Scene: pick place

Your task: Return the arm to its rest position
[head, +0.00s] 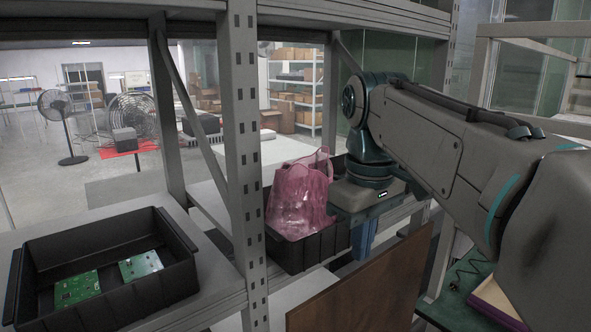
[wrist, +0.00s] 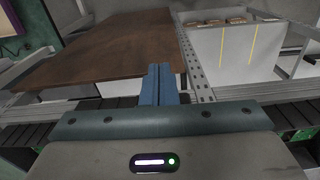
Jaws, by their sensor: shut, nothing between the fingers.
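My gripper (head: 363,238) hangs pointing down beside the metal shelf, right of the black bin with the pink bag. Its blue fingers are partly hidden by my wrist in the head view. In the wrist view my gripper (wrist: 158,80) shows its two blue fingers pressed together, with nothing between them. My arm reaches in from the right and is bent at the wrist.
A pink bag (head: 300,195) stands in a black bin (head: 312,252) on the shelf. Another black bin (head: 150,290) at left holds two green circuit boards (head: 78,289). A perforated shelf post (head: 245,130) stands between them. A brown board (head: 365,285) stands below my gripper.

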